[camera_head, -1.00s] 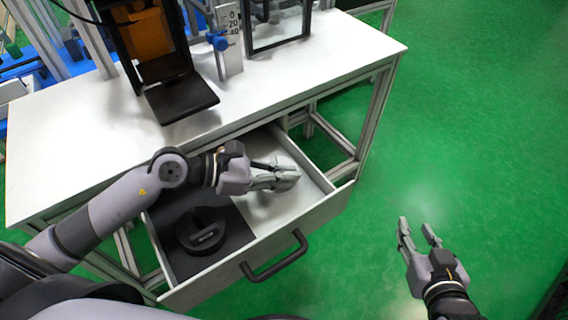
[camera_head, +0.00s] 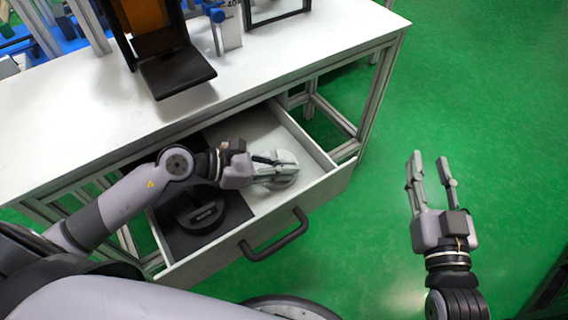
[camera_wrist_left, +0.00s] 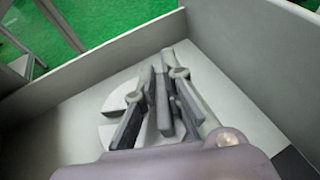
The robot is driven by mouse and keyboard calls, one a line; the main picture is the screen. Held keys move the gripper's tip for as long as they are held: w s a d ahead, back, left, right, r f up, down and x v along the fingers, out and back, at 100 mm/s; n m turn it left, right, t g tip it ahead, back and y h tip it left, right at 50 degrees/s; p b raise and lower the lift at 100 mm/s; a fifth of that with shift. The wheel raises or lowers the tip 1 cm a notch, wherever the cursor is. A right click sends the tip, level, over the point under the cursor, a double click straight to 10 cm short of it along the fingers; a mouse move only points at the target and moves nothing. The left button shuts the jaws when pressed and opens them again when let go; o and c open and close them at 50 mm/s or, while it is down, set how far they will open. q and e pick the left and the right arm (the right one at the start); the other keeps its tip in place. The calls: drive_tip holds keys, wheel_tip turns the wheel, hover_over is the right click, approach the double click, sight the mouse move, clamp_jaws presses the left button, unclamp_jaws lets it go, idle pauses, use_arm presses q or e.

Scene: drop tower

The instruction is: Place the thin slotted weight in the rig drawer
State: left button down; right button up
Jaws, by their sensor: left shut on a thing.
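The thin slotted weight (camera_head: 287,178) is a flat light-grey disc inside the open rig drawer (camera_head: 334,182), over its bare white floor on the right side. My left gripper (camera_head: 284,166) reaches into the drawer and is shut on the weight. In the left wrist view the weight (camera_wrist_left: 113,103) shows under the fingers (camera_wrist_left: 160,98), close to the drawer floor; I cannot tell whether it touches. The fingers hide part of it. My right gripper (camera_head: 430,170) is open and empty over the green floor, to the right of the drawer.
A black round weight (camera_head: 198,212) rests on the dark mat (camera_head: 232,217) in the drawer's left part. The drawer handle (camera_head: 275,238) sticks out in front. The white table (camera_head: 300,55) stands above the drawer, with a black rig platform (camera_head: 177,72) on it. The right side is clear floor.

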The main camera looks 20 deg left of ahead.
use_arm(q)
drive_tip(key=shift+r, duration=0.1)
use_arm(e)
drive_tip(key=shift+r, duration=0.25)
use_arm(q)
drive_tip(key=c, duration=2.1)
unclamp_jaws()
drive_tip(key=shift+c, duration=0.2)
drive_tip(key=o, duration=0.4)
drive_tip(key=shift+o, duration=0.2)
use_arm(e)
drive_tip(key=shift+r, duration=0.1)
